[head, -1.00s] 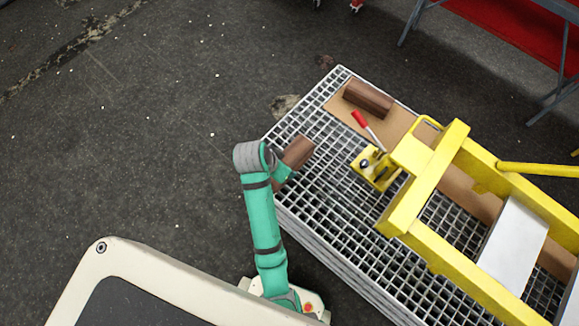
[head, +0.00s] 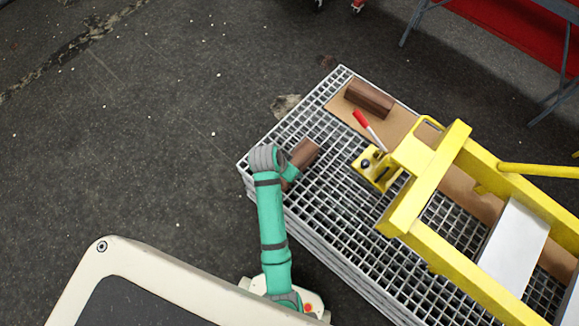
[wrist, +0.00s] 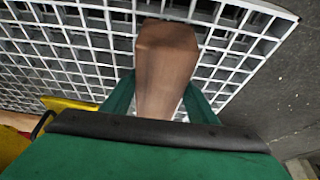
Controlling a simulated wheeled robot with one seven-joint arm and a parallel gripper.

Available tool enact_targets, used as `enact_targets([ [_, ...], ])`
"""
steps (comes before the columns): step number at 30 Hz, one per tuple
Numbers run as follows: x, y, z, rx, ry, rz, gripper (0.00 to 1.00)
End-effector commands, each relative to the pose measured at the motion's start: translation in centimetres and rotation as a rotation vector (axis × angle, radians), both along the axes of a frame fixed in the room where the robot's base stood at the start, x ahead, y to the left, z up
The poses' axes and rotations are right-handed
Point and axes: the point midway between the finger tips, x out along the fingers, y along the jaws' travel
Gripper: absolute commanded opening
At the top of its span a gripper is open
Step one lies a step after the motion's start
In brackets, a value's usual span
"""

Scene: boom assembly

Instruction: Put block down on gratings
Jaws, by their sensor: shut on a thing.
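A brown block (head: 305,152) is held by my gripper (head: 291,172) over the left part of the metal gratings (head: 318,218). In the wrist view the block (wrist: 166,65) sits between the two green fingers of my gripper (wrist: 158,97), which are shut on its sides. The gratings (wrist: 95,45) show behind the block. I cannot tell whether the block touches them. The lower part of my gripper is hidden by my arm in the head view.
A second brown block (head: 369,98) lies on a cardboard sheet (head: 340,102) at the back of the gratings. A yellow boom frame (head: 425,190) with a red-handled lever (head: 361,118) stands to the right. Bare grating lies between my gripper and the frame.

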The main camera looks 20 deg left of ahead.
Motion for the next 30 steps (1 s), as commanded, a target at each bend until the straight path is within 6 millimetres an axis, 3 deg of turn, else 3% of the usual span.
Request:
enact_targets([
  [4,0.0,0.0,-0.2,0.001,-0.001,0.000,0.12],
  [5,0.0,0.1,-0.3,0.000,0.001,0.001,0.55],
  [7,0.0,0.1,-0.3,0.000,0.001,0.002,0.72],
  [20,-0.2,0.4,0.6,0.002,-0.003,0.007,0.72],
  [30,-2.4,1.1,6.4,0.002,-0.005,0.004,0.72],
])
